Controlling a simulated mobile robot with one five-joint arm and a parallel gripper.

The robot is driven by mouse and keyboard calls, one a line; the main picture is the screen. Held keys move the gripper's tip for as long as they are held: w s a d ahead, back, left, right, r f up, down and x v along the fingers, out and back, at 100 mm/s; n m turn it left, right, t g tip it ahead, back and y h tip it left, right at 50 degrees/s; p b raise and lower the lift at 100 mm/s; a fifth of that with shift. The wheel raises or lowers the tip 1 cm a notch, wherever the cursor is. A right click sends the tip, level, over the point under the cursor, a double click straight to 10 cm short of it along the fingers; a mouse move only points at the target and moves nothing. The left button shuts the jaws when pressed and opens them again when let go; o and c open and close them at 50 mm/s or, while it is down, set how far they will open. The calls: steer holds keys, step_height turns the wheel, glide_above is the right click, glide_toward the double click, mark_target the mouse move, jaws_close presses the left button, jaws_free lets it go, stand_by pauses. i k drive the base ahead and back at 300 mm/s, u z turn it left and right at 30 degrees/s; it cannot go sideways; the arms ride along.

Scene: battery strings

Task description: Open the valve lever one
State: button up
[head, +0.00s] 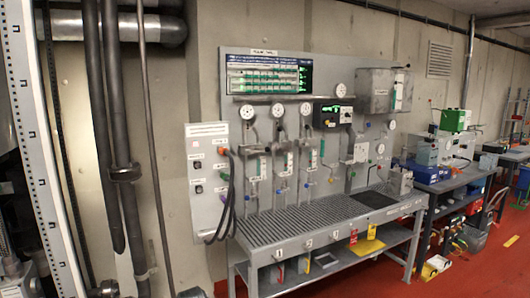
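A grey test panel (236,75) with gauges, pipes and small valves stands against the concrete wall in the head view. Several small blue valve handles sit low on the panel; the leftmost one (252,196) is above the left part of the grated bench (300,225). The bench front has number plates, with plate 1 (278,253) at the left, then 2 and 3. My gripper is not in view.
Thick vertical pipes (115,160) stand left of the panel. Dark hoses (230,200) hang from a side box (207,150). A second workbench (455,180) stands at the right. The red floor (485,275) is clear at front right.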

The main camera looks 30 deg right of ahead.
mark_target(267, 150)
steer(key=z, duration=0.1)
steer(key=i, duration=0.9)
